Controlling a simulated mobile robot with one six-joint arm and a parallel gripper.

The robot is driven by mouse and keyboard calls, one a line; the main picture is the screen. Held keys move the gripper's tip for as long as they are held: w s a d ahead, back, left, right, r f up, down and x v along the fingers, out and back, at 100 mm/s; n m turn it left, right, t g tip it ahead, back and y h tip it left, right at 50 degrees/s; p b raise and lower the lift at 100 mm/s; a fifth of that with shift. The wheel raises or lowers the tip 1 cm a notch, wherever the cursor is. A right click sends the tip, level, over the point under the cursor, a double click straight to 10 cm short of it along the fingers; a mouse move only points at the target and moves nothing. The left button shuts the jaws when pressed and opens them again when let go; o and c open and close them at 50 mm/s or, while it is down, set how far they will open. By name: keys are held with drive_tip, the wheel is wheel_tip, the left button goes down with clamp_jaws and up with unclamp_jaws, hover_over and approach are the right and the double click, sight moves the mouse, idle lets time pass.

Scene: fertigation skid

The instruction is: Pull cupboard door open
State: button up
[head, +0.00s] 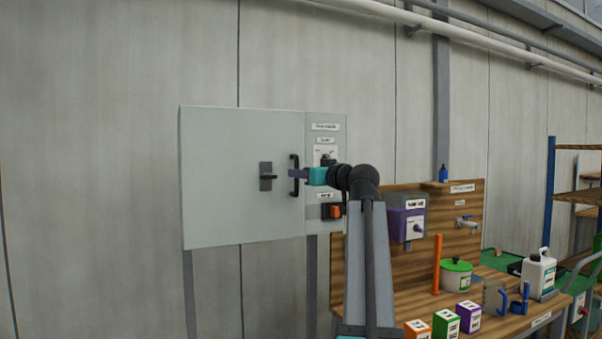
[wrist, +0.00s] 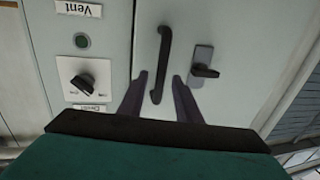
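The grey cupboard door (head: 225,170) is on the wall-side cabinet and looks shut, flush with the panel beside it. Its black bar handle (head: 294,162) stands upright near the door's right edge. A latch lever (head: 267,177) on a grey plate sits left of the handle and points sideways. My gripper (head: 296,174) is at the handle. In the wrist view its two purple fingers (wrist: 159,82) are apart, one on each side of the handle (wrist: 163,50), with gaps showing. The latch lever also shows in the wrist view (wrist: 204,70).
A control panel (head: 325,150) with labels, a rotary knob (wrist: 87,82) and an orange switch (head: 335,211) adjoins the door. A wooden workbench (head: 490,285) with boxes, a green-lidded pot (head: 456,274) and a jug (head: 540,273) is at right. The wall left of the cupboard is clear.

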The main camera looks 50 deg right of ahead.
drive_tip(key=shift+w, duration=0.45)
clamp_jaws()
drive_tip(key=shift+s, duration=0.15)
